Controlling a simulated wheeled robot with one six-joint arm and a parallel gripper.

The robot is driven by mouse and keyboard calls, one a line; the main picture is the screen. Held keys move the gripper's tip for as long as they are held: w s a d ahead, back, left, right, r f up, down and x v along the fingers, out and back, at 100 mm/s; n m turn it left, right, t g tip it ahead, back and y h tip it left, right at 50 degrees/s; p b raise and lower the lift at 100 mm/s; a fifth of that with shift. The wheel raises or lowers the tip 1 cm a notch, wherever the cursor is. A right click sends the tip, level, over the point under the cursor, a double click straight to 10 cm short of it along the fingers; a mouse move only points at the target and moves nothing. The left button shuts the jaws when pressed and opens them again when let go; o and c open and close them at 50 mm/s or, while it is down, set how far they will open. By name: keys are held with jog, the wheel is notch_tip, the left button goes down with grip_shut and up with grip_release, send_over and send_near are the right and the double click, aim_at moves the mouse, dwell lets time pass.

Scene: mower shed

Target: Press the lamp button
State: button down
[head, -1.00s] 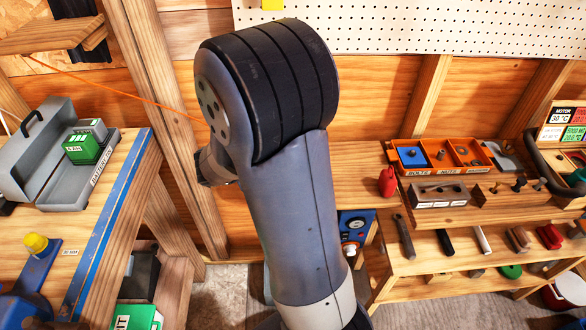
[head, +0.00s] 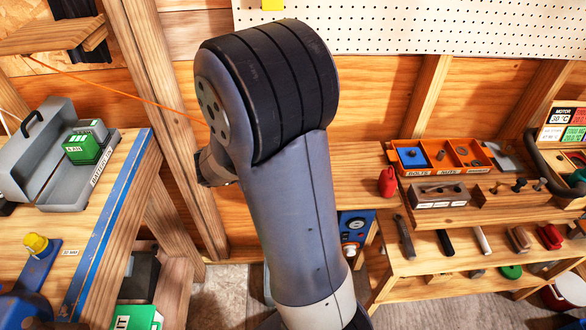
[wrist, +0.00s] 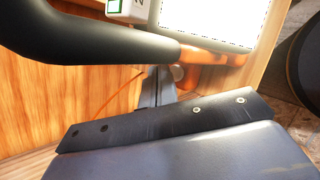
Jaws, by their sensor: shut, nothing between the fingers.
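I cannot pick out a lamp or a lamp button for sure in either view. My gripper (wrist: 155,88) shows in the wrist view as narrow dark fingers beyond a dark bracket with screws; they look shut and hold nothing. In the head view my own arm fills the middle and the gripper is hidden behind it or out of view. In the wrist view a thick black bar (wrist: 95,45) crosses the upper left, close to the camera. An orange-brown part (wrist: 215,58) lies just beyond the fingers, below a bright white panel (wrist: 215,18); contact cannot be told.
Left is a bench with a grey case (head: 38,160), a green battery (head: 85,148) and a yellow knob (head: 36,243). Right are an orange parts tray (head: 437,170), a red bottle (head: 388,182) and shelves of tools. A blue box (head: 352,225) stands behind my arm.

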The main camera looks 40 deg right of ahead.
jog(key=shift+f, duration=0.15)
dwell(0.4)
jog(key=shift+f+b, duration=0.3)
jog(key=shift+b, duration=0.25)
dwell(0.3)
jog(key=shift+r+p, duration=0.3)
jog(key=shift+r, duration=0.15)
jog(key=shift+r, duration=0.1)
notch_tip(320, 180, up, 6)
jog(key=p, duration=0.4)
jog(key=shift+p, duration=0.35)
